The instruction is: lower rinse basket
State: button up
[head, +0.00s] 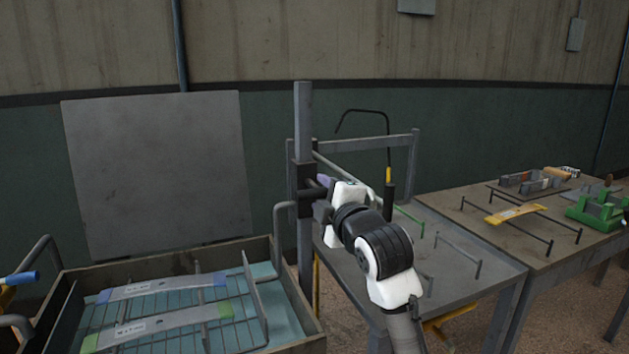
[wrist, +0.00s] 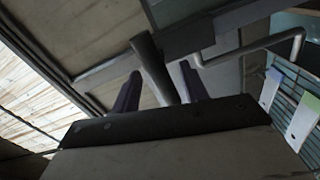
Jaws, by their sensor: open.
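The rinse basket (head: 262,308) is a wire rack in the bottom left of the head view, over pale blue liquid in a tank (head: 285,334). Two flat strips lie on it, one blue-ended (head: 160,286), one green-ended (head: 160,323). I cannot tell how high it sits above the liquid. A dark carriage (head: 303,177) sits on a grey upright post (head: 303,120), with a short dark handle bar. My gripper (head: 319,187) is at this handle, open. In the wrist view the handle bar (wrist: 152,62) runs between my two purple fingers (wrist: 162,86), with gaps beside it.
A grey bent tube (head: 281,222) stands by the post at the tank's edge. A grey panel (head: 158,170) stands behind the tank. A metal table (head: 475,262) and a wooden bench (head: 450,203) with racks and a green device (head: 597,212) are to the right.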

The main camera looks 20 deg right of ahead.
aim_at(315, 184)
jog(key=w+p, duration=0.1)
jog(key=w, duration=0.4)
jog(key=shift+a, duration=0.1)
jog(key=shift+s, duration=0.1)
grip_shut()
